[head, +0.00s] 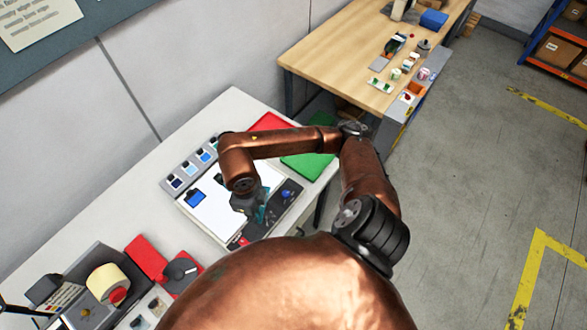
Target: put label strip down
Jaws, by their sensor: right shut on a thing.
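My right gripper (263,212), with teal fingertips, is low over the right side of a white panel (215,212) on the near white table (225,110). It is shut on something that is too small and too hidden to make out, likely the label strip. A blue patch (195,198) lies on the left part of the panel. A dark panel with a knob (286,194) is just right of the gripper. My right arm hides part of the table. My left gripper is not in view.
A rack with several blue-toned samples (190,168) lies behind the panel. Red (270,122) and green (308,166) mats lie near the table's far end. A machine with a cream roll (106,281) stands at lower left, beside a red block (146,258). A wooden bench (340,45) stands beyond.

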